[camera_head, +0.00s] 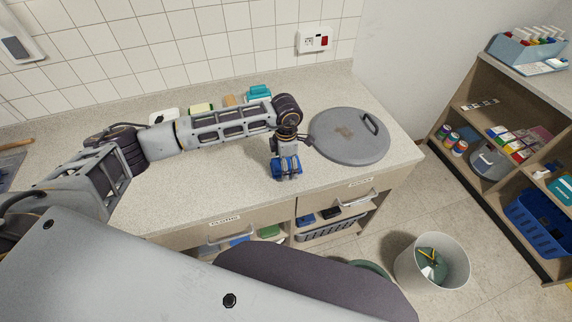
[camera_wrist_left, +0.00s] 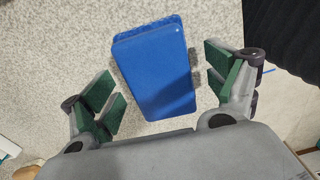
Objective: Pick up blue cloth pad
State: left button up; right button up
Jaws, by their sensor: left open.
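The blue cloth pad (camera_wrist_left: 155,70) lies on the speckled counter (camera_head: 225,175) in the left wrist view. It is a flat, rounded rectangle with a second blue layer showing at its far edge. In the head view the pad (camera_head: 277,170) shows partly, covered by my left gripper (camera_head: 287,163). My left gripper is open above it, with green finger pads on both sides of the pad in the wrist view. Gaps show between the finger pads and the pad's sides. My right gripper is not in view.
A round grey lid (camera_head: 345,140) with a handle lies just right of the gripper. A teal item (camera_head: 258,93) and a yellow-green item (camera_head: 202,107) lie behind my arm. A white bin (camera_head: 405,262) stands on the floor.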

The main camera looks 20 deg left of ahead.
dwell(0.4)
pick_arm(q)
jog(key=c, duration=1.1)
jog(key=shift+r, duration=0.1)
jog(key=shift+r+b, duration=1.05)
jog(key=shift+r, duration=3.8)
jog(key=o, duration=0.4)
jog(key=c, duration=0.3)
